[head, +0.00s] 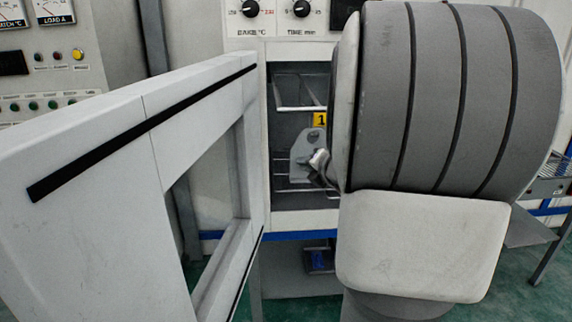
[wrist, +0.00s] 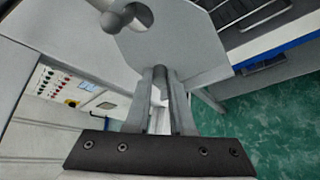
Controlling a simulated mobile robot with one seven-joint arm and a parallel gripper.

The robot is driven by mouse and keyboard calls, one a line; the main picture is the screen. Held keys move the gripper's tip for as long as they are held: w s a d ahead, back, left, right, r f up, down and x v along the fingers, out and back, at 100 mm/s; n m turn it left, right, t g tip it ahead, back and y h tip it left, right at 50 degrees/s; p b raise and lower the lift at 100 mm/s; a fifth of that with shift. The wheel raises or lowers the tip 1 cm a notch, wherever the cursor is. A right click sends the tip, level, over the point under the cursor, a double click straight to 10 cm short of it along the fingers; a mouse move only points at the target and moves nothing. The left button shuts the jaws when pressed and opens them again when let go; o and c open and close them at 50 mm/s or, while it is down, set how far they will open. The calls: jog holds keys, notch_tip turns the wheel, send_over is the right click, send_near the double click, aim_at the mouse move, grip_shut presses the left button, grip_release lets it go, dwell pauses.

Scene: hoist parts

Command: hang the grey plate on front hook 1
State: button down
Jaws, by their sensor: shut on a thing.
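The grey plate (head: 304,152) is upright in the opening of the cabinet, just below the yellow label 1 (head: 320,119). My gripper (head: 320,162) is shut on its lower part, partly hidden by my arm. In the wrist view the fingers (wrist: 161,76) pinch the bottom edge of the plate (wrist: 185,42). A round hole (wrist: 143,14) shows near the plate's top, with a grey rod and ball end (wrist: 110,20) at it, seemingly front hook 1. I cannot tell for certain whether the rod passes through the hole.
A white door (head: 90,170) with a window stands open at the left, close to the cabinet opening. Wire racks (head: 300,92) show inside the cabinet. My arm hides the right side of the opening. Green floor (wrist: 265,125) is clear at the right.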

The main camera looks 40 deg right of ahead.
jog(key=shift+r, duration=0.15)
jog(key=c, duration=0.7)
grip_release()
jog(key=shift+f, duration=0.2)
jog(key=shift+s+r, duration=0.1)
jog(key=shift+s, duration=0.05)
